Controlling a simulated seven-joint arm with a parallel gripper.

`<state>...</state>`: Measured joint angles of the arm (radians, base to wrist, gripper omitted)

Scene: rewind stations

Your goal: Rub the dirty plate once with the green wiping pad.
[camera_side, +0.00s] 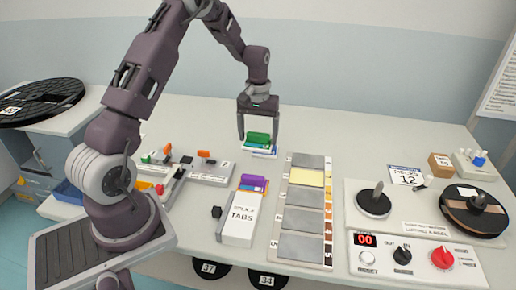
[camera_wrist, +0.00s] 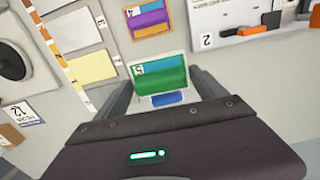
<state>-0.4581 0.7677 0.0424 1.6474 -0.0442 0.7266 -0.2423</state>
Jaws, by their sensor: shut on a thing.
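The green wiping pad (camera_side: 258,138) is between the fingers of my gripper (camera_side: 259,141), at the far side of the table. It also shows in the wrist view (camera_wrist: 160,82), with a blue strip along it and a finger at each side. My gripper is shut on the pad. The pad is over its pale holder (camera_side: 262,153); I cannot tell whether it is clear of it. A column of plates lies to the right in the side view. One plate is pale yellow (camera_side: 307,177), also in the wrist view (camera_wrist: 91,68); the others look grey (camera_side: 304,219).
A purple and orange pad (camera_side: 253,183) and a white splice tabs box (camera_side: 239,224) stand nearer the camera. A splicing block (camera_side: 211,172) is to the left. Spindle, reel (camera_side: 474,209) and control panel (camera_side: 403,255) are at right.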

